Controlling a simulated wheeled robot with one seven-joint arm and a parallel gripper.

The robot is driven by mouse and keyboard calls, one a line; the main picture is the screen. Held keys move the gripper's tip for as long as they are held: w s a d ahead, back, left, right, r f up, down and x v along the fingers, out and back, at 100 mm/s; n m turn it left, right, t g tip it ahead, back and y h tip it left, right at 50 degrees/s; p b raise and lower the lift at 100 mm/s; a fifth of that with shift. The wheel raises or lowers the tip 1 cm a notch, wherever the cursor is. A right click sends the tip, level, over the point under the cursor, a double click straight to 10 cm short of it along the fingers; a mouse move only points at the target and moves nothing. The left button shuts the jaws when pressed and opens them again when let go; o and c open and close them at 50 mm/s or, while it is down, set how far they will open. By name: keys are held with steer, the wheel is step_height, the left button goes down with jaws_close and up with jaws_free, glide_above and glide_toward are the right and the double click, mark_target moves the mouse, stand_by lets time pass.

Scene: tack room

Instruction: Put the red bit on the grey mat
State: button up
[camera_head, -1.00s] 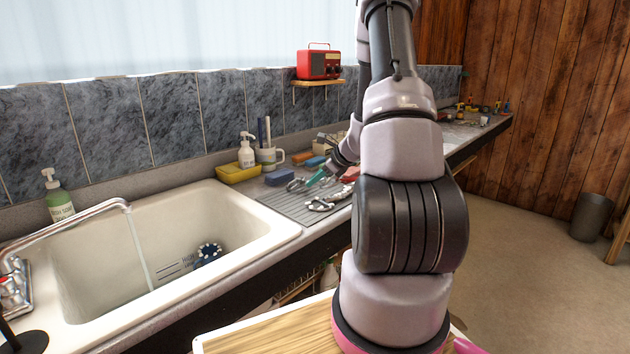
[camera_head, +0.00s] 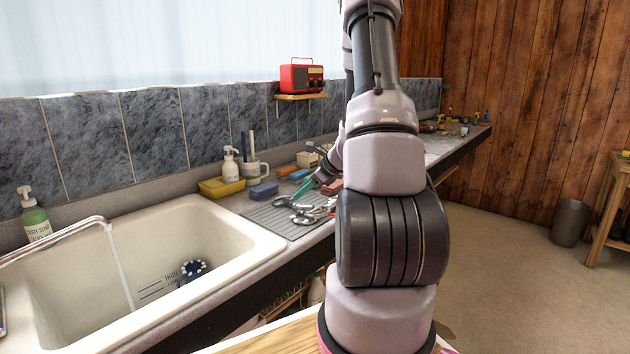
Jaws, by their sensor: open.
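The grey mat (camera_head: 268,221) is ribbed and lies on the counter to the right of the sink. Metal bits (camera_head: 297,212) lie on it in a cluster. A small red patch (camera_head: 331,214) shows at the mat's right side, partly behind my arm; it may be the red bit, but I cannot tell its full shape. My gripper (camera_head: 318,181) is small in view, open, above the counter behind the mat, close to a teal item (camera_head: 303,188). My arm hides part of the counter.
The white sink (camera_head: 225,225) with running tap is at left. A blue block (camera_head: 263,190), yellow tray (camera_head: 220,187), soap pump (camera_head: 230,165) and mug (camera_head: 256,170) stand behind the mat. A reddish block (camera_head: 333,187) is near my gripper. The floor at right is open, with a bin (camera_head: 570,222).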

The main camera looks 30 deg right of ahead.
steer(key=v, duration=0.9)
steer(key=s+a+r+n+g, duration=0.1)
steer(key=s+a+r+n, duration=0.2)
steer(key=a+r+n, duration=0.4)
steer(key=s+a+r+n+g, duration=0.1)
steer(key=s+a+r+n, duration=0.3)
steer(key=a+r, duration=0.35)
steer(key=s+a+r+n+h, duration=0.1)
steer(key=s+a+r+n, duration=0.2)
steer(key=s+n, duration=0.3)
steer(key=s+a+r+n+t+h, duration=0.1)
steer(key=s+a+r+n, duration=0.2)
steer(key=s+n, duration=0.3)
steer(key=shift+v, duration=0.9)
steer(key=shift+s+a, duration=0.1)
steer(key=shift+a, duration=0.2)
